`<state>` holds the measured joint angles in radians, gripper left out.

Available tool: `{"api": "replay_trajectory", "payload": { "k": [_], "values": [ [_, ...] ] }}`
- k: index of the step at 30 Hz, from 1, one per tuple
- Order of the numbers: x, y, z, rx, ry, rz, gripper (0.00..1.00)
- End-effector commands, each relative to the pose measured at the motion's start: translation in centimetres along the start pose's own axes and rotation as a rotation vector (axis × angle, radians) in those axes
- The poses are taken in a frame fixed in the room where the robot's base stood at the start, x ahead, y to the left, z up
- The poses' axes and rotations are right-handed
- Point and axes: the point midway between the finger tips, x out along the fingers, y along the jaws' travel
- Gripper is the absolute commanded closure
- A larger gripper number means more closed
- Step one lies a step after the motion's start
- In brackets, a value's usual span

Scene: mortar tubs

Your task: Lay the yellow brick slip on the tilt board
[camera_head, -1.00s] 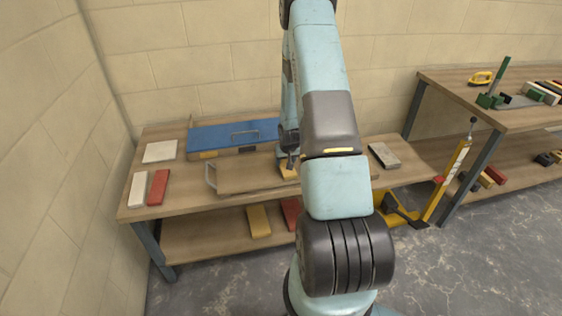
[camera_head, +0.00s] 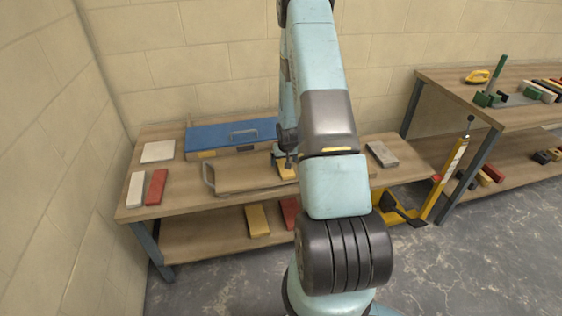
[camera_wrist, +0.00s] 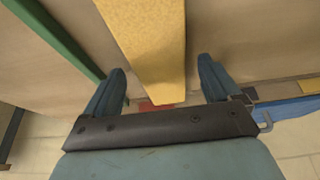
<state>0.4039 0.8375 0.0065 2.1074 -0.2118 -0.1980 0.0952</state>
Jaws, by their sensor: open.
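A yellow brick slip (camera_head: 287,173) lies on the upper shelf of the bench, at the right end of a wooden board (camera_head: 235,178) with a metal handle. My arm partly hides it. My gripper (camera_head: 285,158) is at the slip, its fingers small and partly hidden in the head view. In the wrist view the yellow slip (camera_wrist: 150,50) reaches down between the two fingers of my gripper (camera_wrist: 163,85). The fingers are open, with gaps on both sides of the slip. I cannot tell for certain which board is the tilt board.
A blue box (camera_head: 215,137) with a handle stands behind the wooden board. White and red slips (camera_head: 157,187) lie at the left, a grey block (camera_head: 381,154) at the right. The lower shelf holds another yellow piece (camera_head: 257,220). A second bench (camera_head: 500,100) stands at the right.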

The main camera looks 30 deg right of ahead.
Motion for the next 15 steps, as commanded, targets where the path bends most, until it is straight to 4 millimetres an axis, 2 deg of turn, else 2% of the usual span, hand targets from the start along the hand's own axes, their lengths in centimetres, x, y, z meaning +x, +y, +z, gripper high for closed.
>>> {"api": "replay_trajectory", "payload": {
  "k": [15],
  "values": [
    [-7.3,-0.1,-0.3,0.0,0.002,0.0,0.1]
  ]
}}
